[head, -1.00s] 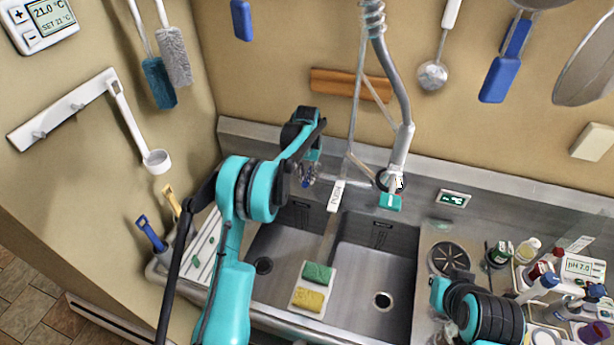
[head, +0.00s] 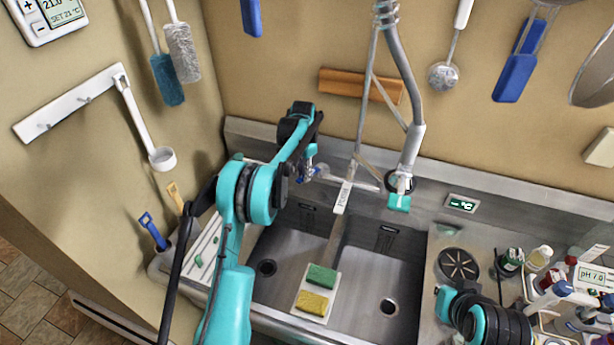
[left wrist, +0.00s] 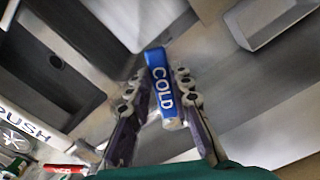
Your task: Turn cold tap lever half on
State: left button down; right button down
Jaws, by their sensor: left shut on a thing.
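The blue cold tap lever (left wrist: 160,82), marked COLD, lies between the two fingers of my left gripper (left wrist: 160,98) in the left wrist view. The fingers are shut on it from both sides. In the head view my left gripper (head: 310,160) reaches down to the tap behind the sink, with a bit of blue lever (head: 317,170) showing beside it. The arm hides part of the tap there.
The hanging spray hose (head: 408,90) stands right of my left gripper. A green sponge (head: 321,277) and a yellow one (head: 312,302) lie on the divider between the two basins. Several bottles crowd the right counter, including a dark one (head: 510,262).

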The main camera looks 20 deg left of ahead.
aim_at(302, 176)
pick_arm(q)
jog(key=shift+w+a+m, duration=0.2)
jog(key=shift+a+m, duration=0.1)
jog(key=shift+m, duration=0.2)
jog(key=c, duration=1.4)
grip_release()
jog(key=shift+o, duration=0.2)
notch_tip(302, 176, up, 12)
jog(key=shift+r, duration=0.1)
